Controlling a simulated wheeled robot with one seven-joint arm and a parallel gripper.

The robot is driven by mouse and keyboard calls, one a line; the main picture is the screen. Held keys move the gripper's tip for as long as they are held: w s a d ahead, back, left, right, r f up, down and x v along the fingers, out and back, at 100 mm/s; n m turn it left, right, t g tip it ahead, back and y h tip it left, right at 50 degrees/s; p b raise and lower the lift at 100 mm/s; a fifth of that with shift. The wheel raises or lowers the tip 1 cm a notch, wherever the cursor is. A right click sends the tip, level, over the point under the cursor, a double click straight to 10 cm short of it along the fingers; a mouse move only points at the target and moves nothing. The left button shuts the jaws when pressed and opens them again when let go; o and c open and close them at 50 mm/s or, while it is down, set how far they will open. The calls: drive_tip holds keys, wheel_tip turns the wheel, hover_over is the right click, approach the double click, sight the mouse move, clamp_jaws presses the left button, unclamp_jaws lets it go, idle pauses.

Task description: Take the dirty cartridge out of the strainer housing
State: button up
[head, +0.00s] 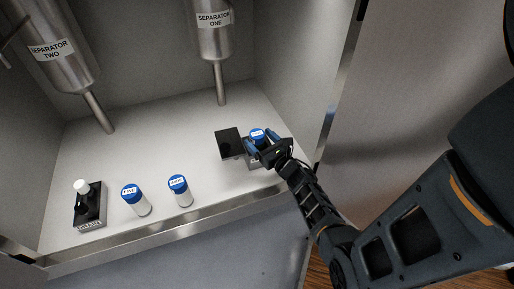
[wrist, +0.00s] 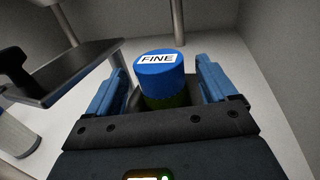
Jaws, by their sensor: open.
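The cartridge (wrist: 160,78) in the strainer housing has a blue cap labelled FINE and a dark greenish body below it; its blue top also shows in the head view (head: 257,133). The strainer housing (head: 254,163) is a small block on the cabinet floor, mostly hidden by my gripper. Its dark lid (head: 229,142) stands open to the left and shows in the wrist view (wrist: 75,68). My gripper (wrist: 160,92) is open, with one blue finger on each side of the cartridge. I cannot tell whether the fingers touch it. The cartridge's lower part is hidden.
Two white cartridges with blue caps, one on the left (head: 135,200) and one on the right (head: 180,190), stand on the floor. A drain block (head: 90,207) with a white knob is further left. Separator one (head: 216,30) and separator two (head: 55,45) hang above. A metal lip (head: 190,220) edges the front.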

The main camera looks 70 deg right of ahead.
drive_tip(key=shift+x, duration=0.95)
drive_tip(key=shift+s, duration=0.1)
drive_tip(key=c, duration=1.1)
drive_tip(key=shift+c, duration=0.2)
